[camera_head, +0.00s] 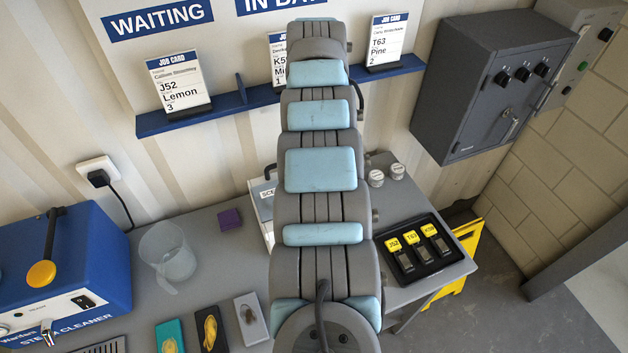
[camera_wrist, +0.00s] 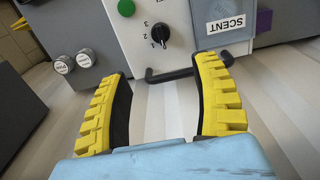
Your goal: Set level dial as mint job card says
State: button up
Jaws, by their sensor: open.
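The level dial (camera_wrist: 160,34) is a small black knob on a white machine face (camera_wrist: 145,60). Numbers stand around it; the one it points at is too small to read surely. My gripper (camera_wrist: 164,66) is open and empty, its yellow-padded fingers reaching toward the face below the dial, apart from the knob. In the head view my arm hides the gripper, the dial and most of the scent machine (camera_head: 262,200).
A black handle bar (camera_wrist: 168,75) crosses between my fingertips. A green button (camera_wrist: 126,8) and a grey SCENT panel (camera_wrist: 222,25) flank the dial. Lemon card (camera_head: 178,85) shows 3; pine card (camera_head: 385,42) shows 2. Two capped pots (camera_head: 386,174) and a key tray (camera_head: 446,270) stand right.

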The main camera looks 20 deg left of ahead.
notch_tip(320, 180, down, 15)
jog(key=shift+f, duration=0.2)
dwell(0.3)
grip_shut()
